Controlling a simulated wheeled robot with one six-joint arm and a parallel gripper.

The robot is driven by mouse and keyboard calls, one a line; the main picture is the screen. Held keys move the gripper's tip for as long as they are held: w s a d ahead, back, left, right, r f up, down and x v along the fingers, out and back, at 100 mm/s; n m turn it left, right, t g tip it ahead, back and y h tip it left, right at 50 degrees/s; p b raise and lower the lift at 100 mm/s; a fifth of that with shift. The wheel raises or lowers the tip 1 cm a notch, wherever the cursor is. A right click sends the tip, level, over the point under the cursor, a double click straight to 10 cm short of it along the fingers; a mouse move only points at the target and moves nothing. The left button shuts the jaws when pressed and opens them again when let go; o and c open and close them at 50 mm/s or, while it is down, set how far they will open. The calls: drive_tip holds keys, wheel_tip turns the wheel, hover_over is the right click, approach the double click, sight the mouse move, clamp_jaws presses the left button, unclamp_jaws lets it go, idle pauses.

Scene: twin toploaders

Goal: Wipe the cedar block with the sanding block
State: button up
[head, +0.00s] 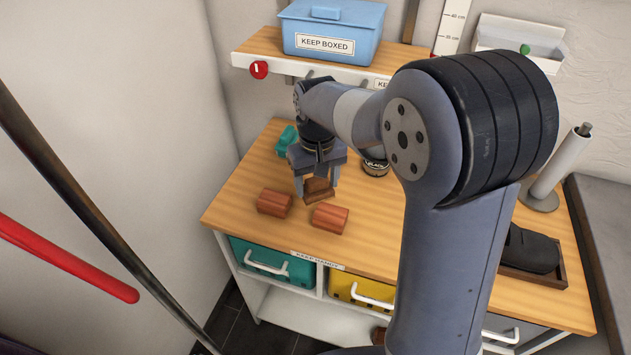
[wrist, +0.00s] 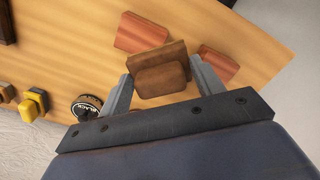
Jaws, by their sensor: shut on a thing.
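My gripper (head: 318,190) points down over the wooden bench top. It is shut on a brown block, which looks like the sanding block (head: 319,187); in the wrist view the block (wrist: 161,76) sits between the two grey fingers. Two reddish wooden blocks, which look like cedar, lie on the bench: one cedar block (head: 275,203) to the left of the held block, the other cedar block (head: 330,218) just in front of it. Both also show in the wrist view, one (wrist: 140,32) and the other (wrist: 218,65). I cannot tell whether the held block touches the bench.
A round black tin (head: 375,166) and a teal object (head: 287,140) stand behind. A dark shoe-like thing (head: 532,250) lies in a tray at right, near a paper roll (head: 560,170). A shelf with a blue box (head: 332,28) hangs above.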

drive_tip(key=shift+r+p, duration=0.9)
drive_tip(key=shift+r, duration=0.5)
